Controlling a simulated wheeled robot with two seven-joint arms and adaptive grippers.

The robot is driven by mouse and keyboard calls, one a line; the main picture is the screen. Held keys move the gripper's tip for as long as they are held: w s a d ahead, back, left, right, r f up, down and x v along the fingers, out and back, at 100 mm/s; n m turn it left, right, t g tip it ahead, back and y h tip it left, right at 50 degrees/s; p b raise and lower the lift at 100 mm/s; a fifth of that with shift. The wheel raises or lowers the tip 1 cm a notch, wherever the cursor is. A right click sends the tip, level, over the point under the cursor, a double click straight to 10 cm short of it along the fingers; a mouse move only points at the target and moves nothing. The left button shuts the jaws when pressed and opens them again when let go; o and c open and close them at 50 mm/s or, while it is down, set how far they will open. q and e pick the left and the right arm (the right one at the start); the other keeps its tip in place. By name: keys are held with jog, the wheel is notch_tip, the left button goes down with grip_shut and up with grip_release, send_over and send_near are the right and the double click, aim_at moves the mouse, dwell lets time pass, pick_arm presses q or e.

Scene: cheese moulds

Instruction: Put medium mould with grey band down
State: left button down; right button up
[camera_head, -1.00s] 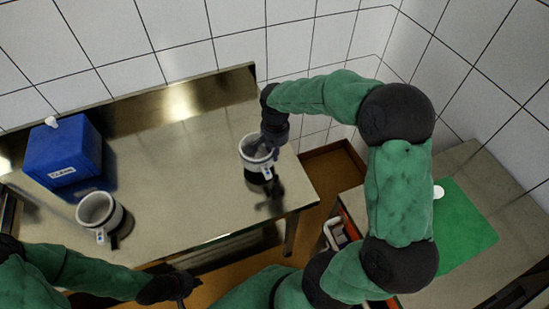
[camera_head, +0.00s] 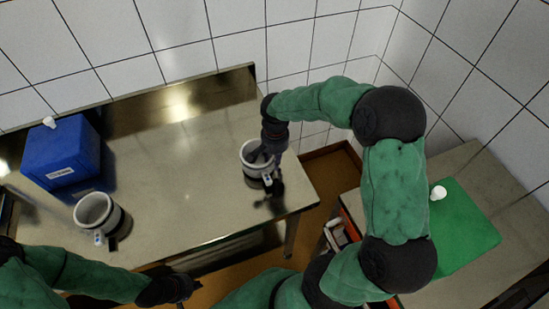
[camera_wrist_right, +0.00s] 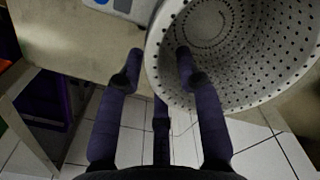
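A white mould with a grey band (camera_head: 251,167) is at the right end of the steel table, upright, at or very close to the table top; I cannot tell whether its base touches. My right gripper (camera_head: 269,150) is at its far right rim. In the right wrist view the mould's perforated inside (camera_wrist_right: 235,45) fills the upper right. The fingers of my right gripper (camera_wrist_right: 160,57) straddle its wall, one inside and one outside; whether they press on it is unclear. My left gripper (camera_head: 185,288) is near the table's front edge, apart from the moulds, its fingers too small to judge.
A second white mould with a dark band (camera_head: 93,211) stands at the front left of the steel table (camera_head: 185,160). A blue box (camera_head: 60,158) stands behind it. The table's middle is clear. A green mat (camera_head: 465,235) lies on the right-hand counter.

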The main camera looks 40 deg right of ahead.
jog(key=shift+r, duration=0.15)
notch_tip(320, 180, up, 12)
jog(key=p, duration=0.3)
jog(key=shift+r, duration=0.15)
